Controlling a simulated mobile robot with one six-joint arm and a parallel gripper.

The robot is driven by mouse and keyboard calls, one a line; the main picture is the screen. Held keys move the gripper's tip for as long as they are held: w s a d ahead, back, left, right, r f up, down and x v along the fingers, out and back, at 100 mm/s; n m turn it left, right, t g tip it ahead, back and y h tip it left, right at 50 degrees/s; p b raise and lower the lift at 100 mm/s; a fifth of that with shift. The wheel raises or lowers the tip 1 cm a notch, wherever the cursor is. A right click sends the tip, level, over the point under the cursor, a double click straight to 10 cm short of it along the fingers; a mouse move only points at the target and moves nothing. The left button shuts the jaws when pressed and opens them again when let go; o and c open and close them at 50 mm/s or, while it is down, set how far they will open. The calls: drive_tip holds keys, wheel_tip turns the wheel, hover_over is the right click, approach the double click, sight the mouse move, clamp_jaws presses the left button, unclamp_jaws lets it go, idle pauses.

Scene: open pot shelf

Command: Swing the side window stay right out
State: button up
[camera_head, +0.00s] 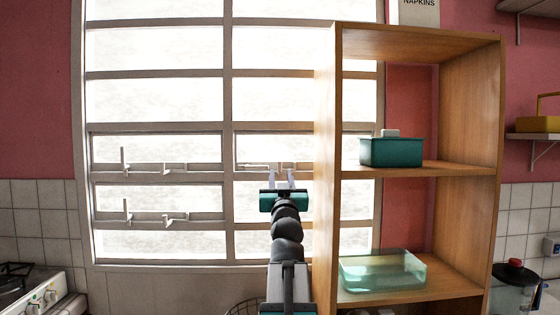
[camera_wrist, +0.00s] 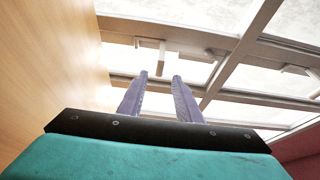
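The barred window (camera_head: 228,90) has small opening panes with pale metal stays. One stay (camera_head: 260,165) lies low and flat along the bottom rail of the right-hand pane, beside the wooden shelf. It also seems to show in the wrist view as a pale bar with a short bracket (camera_wrist: 150,43). My gripper (camera_head: 283,173) is just right of that stay in the head view. Its two pale fingers (camera_wrist: 160,76) are apart with nothing between them. I cannot tell whether they touch the stay; a gap shows in the wrist view.
The open wooden shelf (camera_head: 325,150) stands close on the right, its side panel (camera_wrist: 50,70) near my gripper. It holds a teal box (camera_head: 390,152) and a clear glass dish (camera_head: 383,270). More stays (camera_head: 168,168) sit on the left panes. A stove (camera_head: 40,290) is at lower left.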

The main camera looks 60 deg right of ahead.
drive_tip(key=shift+p+x, duration=0.75)
drive_tip(key=shift+x, duration=5.05)
clamp_jaws()
